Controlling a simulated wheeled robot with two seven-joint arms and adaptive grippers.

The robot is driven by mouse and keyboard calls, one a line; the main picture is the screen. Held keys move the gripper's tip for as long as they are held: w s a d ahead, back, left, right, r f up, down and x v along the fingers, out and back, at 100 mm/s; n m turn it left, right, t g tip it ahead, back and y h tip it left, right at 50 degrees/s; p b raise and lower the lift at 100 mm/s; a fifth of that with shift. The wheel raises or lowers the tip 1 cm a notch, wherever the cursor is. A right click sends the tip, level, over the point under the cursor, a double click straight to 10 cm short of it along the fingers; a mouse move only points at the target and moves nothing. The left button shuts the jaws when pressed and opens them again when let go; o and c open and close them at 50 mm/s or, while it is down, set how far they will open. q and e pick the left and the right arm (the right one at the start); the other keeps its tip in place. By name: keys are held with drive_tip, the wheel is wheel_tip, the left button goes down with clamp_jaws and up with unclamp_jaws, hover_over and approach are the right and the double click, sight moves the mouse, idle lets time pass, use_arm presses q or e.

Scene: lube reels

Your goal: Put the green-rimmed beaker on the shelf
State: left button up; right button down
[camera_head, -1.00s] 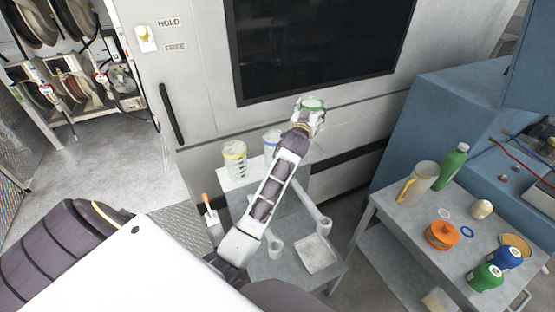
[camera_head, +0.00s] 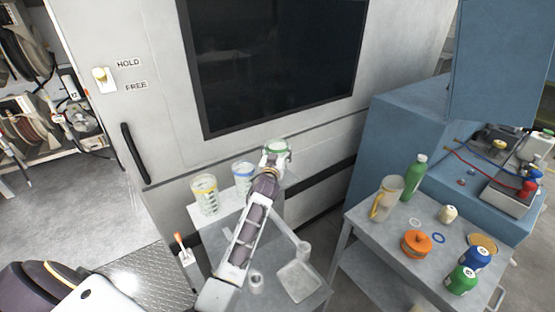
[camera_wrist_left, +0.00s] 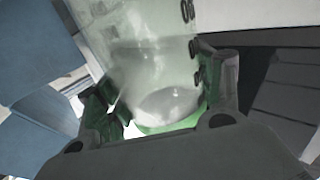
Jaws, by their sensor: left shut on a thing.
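The green-rimmed beaker (camera_head: 278,148) is held by my left gripper (camera_head: 272,158) in front of the grey cabinet, right of and slightly behind the blue-rimmed beaker. In the left wrist view the clear beaker (camera_wrist_left: 150,65) stands between the dark fingers, its green rim showing at the bottom. The pale shelf (camera_head: 228,214) is the raised top of a grey stand. On it a yellow-rimmed beaker (camera_head: 204,196) and a blue-rimmed beaker (camera_head: 243,175) stand side by side. My forearm hides part of the shelf. My right gripper is out of view.
A grey table (camera_head: 366,240) at right carries a jug (camera_head: 388,198), a green bottle (camera_head: 414,178), an orange pot (camera_head: 416,243) and small bottles. The cabinet wall (camera_head: 160,150) rises behind the shelf.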

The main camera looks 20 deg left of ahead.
use_arm(q)
drive_tip(key=shift+f, duration=1.85)
drive_tip(key=shift+f, duration=0.2)
drive_tip(key=o, duration=0.8)
drive_tip(key=shift+c, duration=0.2)
drive_tip(key=shift+s+r, duration=0.1)
drive_tip(key=shift+r, duration=0.1)
drive_tip(key=b+v, duration=0.1)
drive_tip(key=v, duration=1)
drive_tip(key=shift+s, duration=0.4)
drive_tip(key=shift+d, duration=0.15)
drive_tip(key=shift+s+f, duration=0.1)
drive_tip(key=shift+s, duration=0.05)
